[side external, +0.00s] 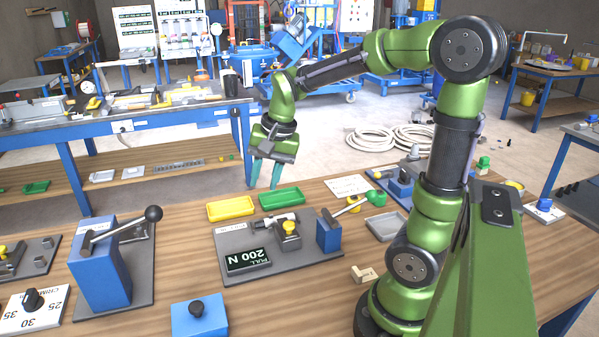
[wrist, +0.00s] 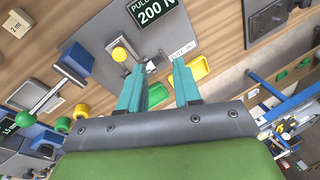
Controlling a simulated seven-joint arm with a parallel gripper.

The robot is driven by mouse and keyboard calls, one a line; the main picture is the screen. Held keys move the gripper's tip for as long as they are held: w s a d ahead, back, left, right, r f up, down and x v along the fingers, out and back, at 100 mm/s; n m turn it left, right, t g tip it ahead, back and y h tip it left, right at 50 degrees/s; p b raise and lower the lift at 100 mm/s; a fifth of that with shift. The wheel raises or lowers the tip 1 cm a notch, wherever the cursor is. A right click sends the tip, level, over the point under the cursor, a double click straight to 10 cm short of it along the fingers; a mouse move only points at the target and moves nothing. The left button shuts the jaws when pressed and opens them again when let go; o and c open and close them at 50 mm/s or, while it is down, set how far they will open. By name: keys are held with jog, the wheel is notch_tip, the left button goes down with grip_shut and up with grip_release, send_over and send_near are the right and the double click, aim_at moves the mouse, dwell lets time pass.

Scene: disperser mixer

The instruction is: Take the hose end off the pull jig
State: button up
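The pull jig (side external: 228,262) is a grey plate on the wooden bench with a "PULL 200 N" display (side external: 248,260), a yellow knob (side external: 289,227) and a blue block with a lever (side external: 329,232). A short metallic piece (side external: 270,224), apparently the hose end, lies beside the yellow knob. My gripper (side external: 263,187) is open and empty, pointing down above and behind the jig, over the trays. In the wrist view, the teal fingers (wrist: 160,80) are apart, with the jig plate (wrist: 190,25) and yellow knob (wrist: 120,54) beyond them.
A yellow tray (side external: 231,208) and a green tray (side external: 281,198) lie behind the jig. A blue lever press (side external: 100,268) stands left, and a blue box with a black knob (side external: 199,316) in front. A grey tray (side external: 386,226) lies right. Bare wood separates them.

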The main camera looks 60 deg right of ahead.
aim_at(275, 221)
jog(key=w+d+f+m+g, duration=0.3)
jog(key=w+d+m, duration=0.1)
jog(key=d+m, duration=0.85)
jog(key=shift+m+h, duration=0.3)
jog(key=shift+m, duration=0.55)
jog(key=f, duration=0.5)
jog(key=a+f, duration=0.1)
jog(key=f, duration=1)
jog(key=shift+w+a+f, duration=0.1)
jog(key=shift+w+a, duration=0.05)
jog(key=shift+a, duration=0.2)
grip_shut()
